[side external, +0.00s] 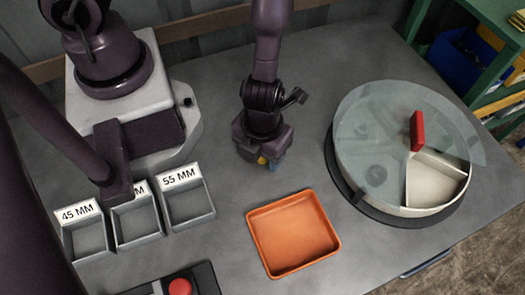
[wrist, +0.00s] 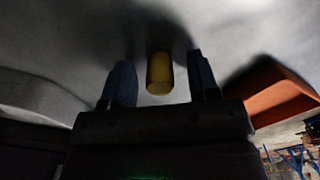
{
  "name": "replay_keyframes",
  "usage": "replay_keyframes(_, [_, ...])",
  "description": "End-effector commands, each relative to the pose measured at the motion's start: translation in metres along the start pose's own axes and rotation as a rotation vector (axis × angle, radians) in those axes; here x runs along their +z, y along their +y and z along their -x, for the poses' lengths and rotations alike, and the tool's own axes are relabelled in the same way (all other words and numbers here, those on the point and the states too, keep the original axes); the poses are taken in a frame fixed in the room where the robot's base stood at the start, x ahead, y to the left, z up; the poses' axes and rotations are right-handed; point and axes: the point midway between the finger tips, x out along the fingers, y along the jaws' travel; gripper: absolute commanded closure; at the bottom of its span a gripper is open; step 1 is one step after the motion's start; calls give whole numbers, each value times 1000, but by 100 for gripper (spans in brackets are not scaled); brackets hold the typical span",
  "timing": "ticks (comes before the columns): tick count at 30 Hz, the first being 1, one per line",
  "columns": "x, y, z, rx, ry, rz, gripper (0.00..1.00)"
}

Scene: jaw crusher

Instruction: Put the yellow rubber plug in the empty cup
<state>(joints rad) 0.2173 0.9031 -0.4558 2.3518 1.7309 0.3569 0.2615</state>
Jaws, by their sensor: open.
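The yellow rubber plug (wrist: 159,73) shows in the wrist view as a short cylinder between my two blue fingers, with a gap on each side. In the side view only a small yellow patch of it (side external: 262,160) shows under my gripper (side external: 268,163), low over the grey table. My gripper (wrist: 160,60) is open around the plug and not closed on it. Most of the plug is hidden by the gripper in the side view. I cannot make out which thing is the empty cup; three grey open bins stand at the left, the 55 MM bin (side external: 189,207) and 45 MM bin (side external: 86,241) among them.
An orange tray (side external: 293,236) lies empty just in front of my gripper. A round container (side external: 405,150) with a clear lid and red handle (side external: 417,131) stands at right, one pale section exposed. A red button (side external: 180,286) is at the front edge. Table between tray and bins is clear.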

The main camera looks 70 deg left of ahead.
Motion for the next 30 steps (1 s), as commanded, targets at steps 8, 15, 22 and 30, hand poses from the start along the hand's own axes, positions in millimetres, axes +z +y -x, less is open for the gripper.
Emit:
replay_keyframes(8, [0,0,0,0,0,0,82])
replay_keyframes(15, [0,0,0,0,0,0,100])
replay_keyframes(22, [0,0,4,-1,-1,-1,100])
replay_keyframes(30, [1,-1,27,-4,-4,1,100])
